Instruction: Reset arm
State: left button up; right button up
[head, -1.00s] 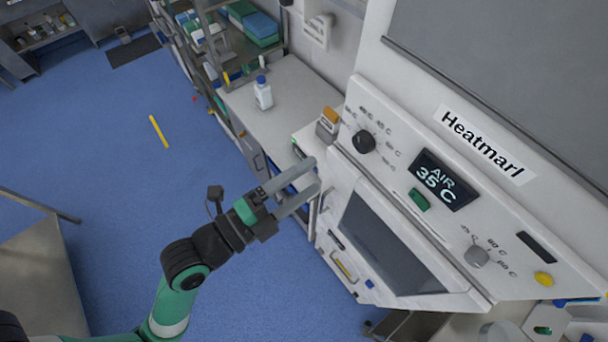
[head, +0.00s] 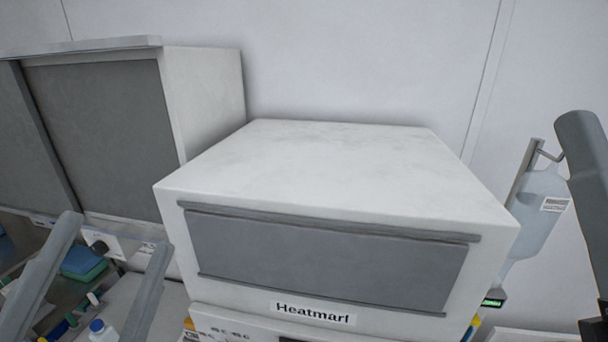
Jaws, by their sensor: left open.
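My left gripper (head: 115,234) is in the lower left of the head view. Its two grey fingers point upward and stand well apart, with nothing held between them. The rest of my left arm is out of the frame. A grey finger of what looks like my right gripper (head: 582,150) shows at the right edge. Its other finger is out of view, so its opening cannot be told. The white Heatmarl cabinet (head: 345,170) fills the middle of the view, with a grey front panel. My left fingers appear to its left in the picture.
A second white cabinet (head: 203,100) with a grey door stands at the back left. A clear fluid bag (head: 538,212) hangs at the right beside the right finger. A blue-capped bottle (head: 101,331) and a blue-green box (head: 83,263) show low at the left.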

pick_arm(q)
notch_tip(320, 180, up, 12)
jog(key=s+a+n+t+y, duration=0.2)
jog(key=n+t, duration=0.1)
jog(key=n, duration=0.7)
notch_tip(320, 180, down, 23)
jog(key=n+y+b, duration=0.1)
jog(key=n+b, duration=0.4)
jog(key=b, duration=1.7)
jog(key=shift+a+n, duration=0.15)
jog(key=shift+n, duration=0.15)
pick_arm(e)
notch_tip(320, 180, down, 21)
pick_arm(q)
jog(key=shift+c, duration=0.2)
